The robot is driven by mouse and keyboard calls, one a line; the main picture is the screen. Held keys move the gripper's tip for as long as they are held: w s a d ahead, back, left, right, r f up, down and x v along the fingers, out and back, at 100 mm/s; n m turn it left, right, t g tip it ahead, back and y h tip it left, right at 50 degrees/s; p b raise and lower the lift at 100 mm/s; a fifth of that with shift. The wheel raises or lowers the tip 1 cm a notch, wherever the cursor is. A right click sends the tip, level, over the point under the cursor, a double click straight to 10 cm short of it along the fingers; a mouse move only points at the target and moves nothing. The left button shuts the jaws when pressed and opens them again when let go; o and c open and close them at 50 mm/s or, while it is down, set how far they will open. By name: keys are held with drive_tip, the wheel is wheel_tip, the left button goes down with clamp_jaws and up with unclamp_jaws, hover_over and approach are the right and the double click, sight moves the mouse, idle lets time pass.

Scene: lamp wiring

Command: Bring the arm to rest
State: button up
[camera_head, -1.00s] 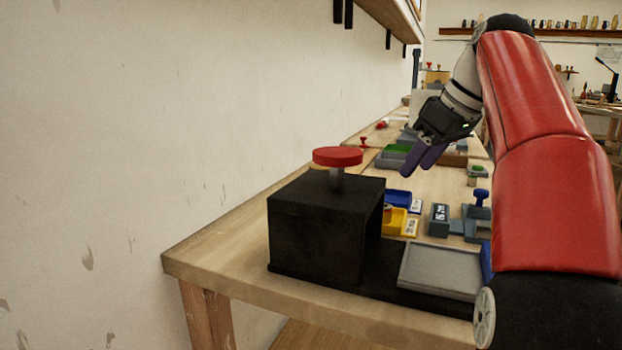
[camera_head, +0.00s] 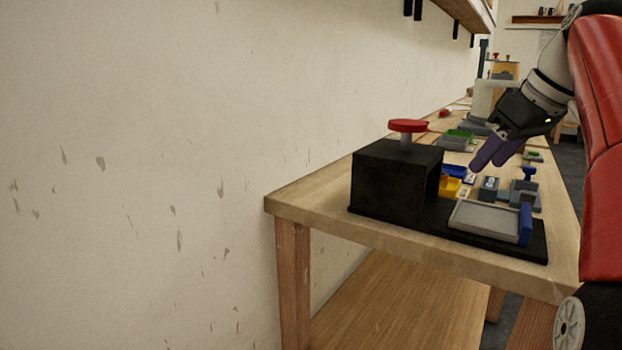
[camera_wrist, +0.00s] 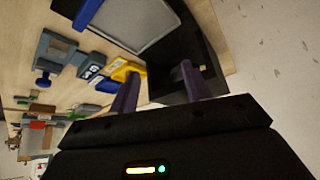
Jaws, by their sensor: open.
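My gripper (camera_head: 490,155) is open and empty, with two purple fingers apart. My red arm stands along the right edge of the head view.
The wooden bench (camera_head: 315,201) runs along the wall. On it are the black box (camera_head: 385,185) with a red knob (camera_head: 408,126), a grey tray (camera_head: 484,222), a yellow bin (camera_head: 450,187) and a blue-handled part (camera_head: 528,174). The wall (camera_head: 130,150) fills the left.

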drive_tip(key=s+a+f+m+h+p, duration=0.15)
drive_tip(key=s+a+f+m, duration=0.25)
drive_tip(key=s+a+f, duration=0.75)
drive_tip(key=s+f, duration=0.3)
drive_tip(key=f, duration=0.3)
drive_tip(key=s+a+f+m+h, duration=0.1)
drive_tip(key=s+a+f, duration=0.1)
drive_tip(key=s+f, duration=0.3)
wheel_tip(320, 180, down, 4)
drive_tip(key=shift+f+m+p, duration=0.25)
drive_tip(key=shift+m+p, duration=0.05)
drive_tip(key=shift+p, duration=0.1)
drive_tip(key=shift+h, duration=0.25)
